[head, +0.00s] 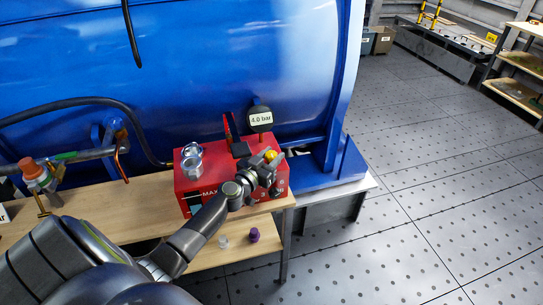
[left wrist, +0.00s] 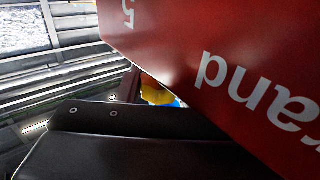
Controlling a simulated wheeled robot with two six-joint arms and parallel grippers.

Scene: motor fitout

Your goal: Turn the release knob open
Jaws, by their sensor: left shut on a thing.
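The red box (head: 205,172) stands on the wooden bench in front of the blue tank. A small yellow knob (head: 270,155) shows at its right end. My left gripper (head: 268,168) reaches over the box front from the lower left and is shut at the knob. The fingers partly hide the knob, so how far it is turned cannot be told. In the left wrist view the yellow knob (left wrist: 158,92) shows between the dark finger (left wrist: 130,145) and the red box (left wrist: 220,60) with white lettering. My right gripper is not in view.
A round gauge tag reading 4.0 bar (head: 260,119) stands behind the box. A metal fitting (head: 191,160) sits on its left. A purple part (head: 254,235) and a clear part (head: 223,241) lie on the lower shelf. An orange-capped valve (head: 36,172) stands left. The floor at right is clear.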

